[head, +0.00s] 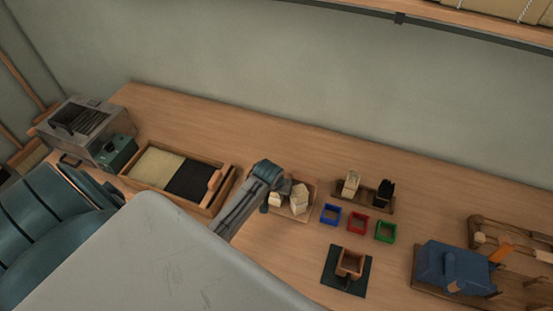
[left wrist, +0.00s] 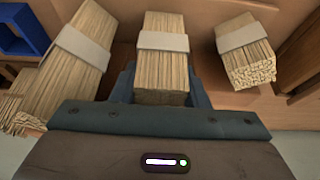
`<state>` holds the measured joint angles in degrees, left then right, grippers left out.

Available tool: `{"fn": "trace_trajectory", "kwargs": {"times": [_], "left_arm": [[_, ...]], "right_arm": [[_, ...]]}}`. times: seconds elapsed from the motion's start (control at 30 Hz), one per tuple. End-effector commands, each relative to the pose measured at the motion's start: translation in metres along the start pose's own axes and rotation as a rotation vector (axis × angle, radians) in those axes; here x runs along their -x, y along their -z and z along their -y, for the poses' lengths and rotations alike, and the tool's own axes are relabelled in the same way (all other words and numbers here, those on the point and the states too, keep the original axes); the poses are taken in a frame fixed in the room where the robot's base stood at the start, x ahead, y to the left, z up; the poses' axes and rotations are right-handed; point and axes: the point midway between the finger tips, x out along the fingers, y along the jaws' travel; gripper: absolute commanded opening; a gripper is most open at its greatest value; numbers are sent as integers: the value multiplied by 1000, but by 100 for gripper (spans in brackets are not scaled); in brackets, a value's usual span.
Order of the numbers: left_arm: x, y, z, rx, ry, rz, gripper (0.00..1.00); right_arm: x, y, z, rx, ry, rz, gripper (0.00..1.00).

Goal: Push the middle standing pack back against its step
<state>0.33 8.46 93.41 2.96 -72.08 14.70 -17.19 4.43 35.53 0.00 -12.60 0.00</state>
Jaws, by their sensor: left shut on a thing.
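In the left wrist view, three packs of pale bristles with white bands stand side by side. The middle pack (left wrist: 162,60) is between the fingers of my left gripper (left wrist: 160,88), which is shut on it. The left pack (left wrist: 70,62) is tilted in the picture, and the right pack (left wrist: 245,52) stands apart on the other side. In the head view, my left gripper (head: 267,188) is over the left part of a small wooden holder (head: 312,188) with pale packs (head: 298,199). The arm hides part of them. The contact between the middle pack and its step is hidden.
Blue (head: 330,214), red (head: 357,222) and green (head: 385,231) square frames lie right of the holder. Behind them is a rack (head: 372,205) with a tan and a black bundle. A wooden tray (head: 225,191) lies to the left; a blue machine (head: 452,268) stands far right.

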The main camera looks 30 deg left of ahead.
Motion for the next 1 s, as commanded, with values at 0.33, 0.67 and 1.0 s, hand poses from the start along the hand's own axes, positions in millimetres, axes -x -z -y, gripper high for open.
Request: {"fn": "trace_trajectory", "kwargs": {"times": [0.33, 0.67, 1.0], "left_arm": [[0, 8, 1, 0, 0, -14, 17], [1, 10, -1, 2, -4, -18, 66], [1, 10, -3, 4, -8, -18, 66]], "right_arm": [[0, 2, -1, 0, -1, -2, 66], [0, 0, -4, 2, -4, 0, 66], [0, -1, -4, 2, -4, 1, 66]]}}
